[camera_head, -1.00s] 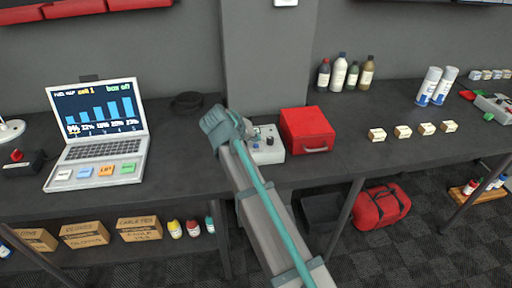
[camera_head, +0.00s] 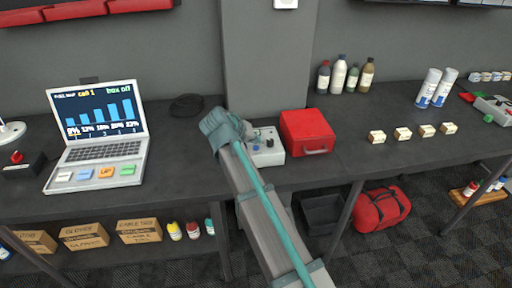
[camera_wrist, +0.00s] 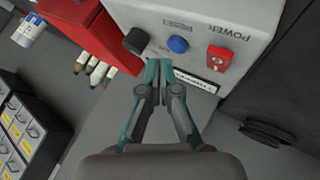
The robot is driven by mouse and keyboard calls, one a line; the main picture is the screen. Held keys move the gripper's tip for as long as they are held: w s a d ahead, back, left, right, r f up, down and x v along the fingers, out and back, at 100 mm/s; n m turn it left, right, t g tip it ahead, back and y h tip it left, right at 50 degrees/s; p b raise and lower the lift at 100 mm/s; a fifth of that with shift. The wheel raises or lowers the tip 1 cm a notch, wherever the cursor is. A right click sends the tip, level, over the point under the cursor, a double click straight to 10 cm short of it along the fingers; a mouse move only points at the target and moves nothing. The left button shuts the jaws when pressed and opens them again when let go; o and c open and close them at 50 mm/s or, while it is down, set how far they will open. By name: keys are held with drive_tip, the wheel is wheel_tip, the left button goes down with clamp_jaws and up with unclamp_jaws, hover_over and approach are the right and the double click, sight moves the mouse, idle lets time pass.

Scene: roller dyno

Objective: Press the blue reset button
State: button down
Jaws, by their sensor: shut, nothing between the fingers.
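The blue reset button (camera_wrist: 177,44) is a round cap on the face of a light grey control box (camera_wrist: 195,20) in the wrist view. Its printed label appears upside down there. My gripper (camera_wrist: 159,68) is shut and empty, with its tips just below and left of the button in the picture. Whether the tips touch the box face I cannot tell. A red power switch (camera_wrist: 220,58) is right of the button and a black knob (camera_wrist: 136,40) is left of it.
A red case (camera_head: 307,132) stands right beside the control box. A laptop (camera_head: 97,140) and a coiled dark cable (camera_head: 187,105) are to the left. Several bottles (camera_head: 339,76) and small boxes (camera_head: 402,133) are to the right. The dark bench top between them is clear.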

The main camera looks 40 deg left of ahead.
sight(255, 148)
drive_tip(key=shift+f, duration=0.15)
drive_tip(key=shift+f, duration=0.3)
drive_tip(key=shift+f+b, duration=0.45)
drive_tip(key=shift+b, duration=0.05)
idle(0.9)
drive_tip(key=shift+r, duration=0.1)
drive_tip(key=shift+r+p, duration=0.4)
drive_tip(key=shift+r, duration=0.4)
drive_tip(key=shift+r+p, duration=1.15)
drive_tip(key=shift+r, duration=1.35)
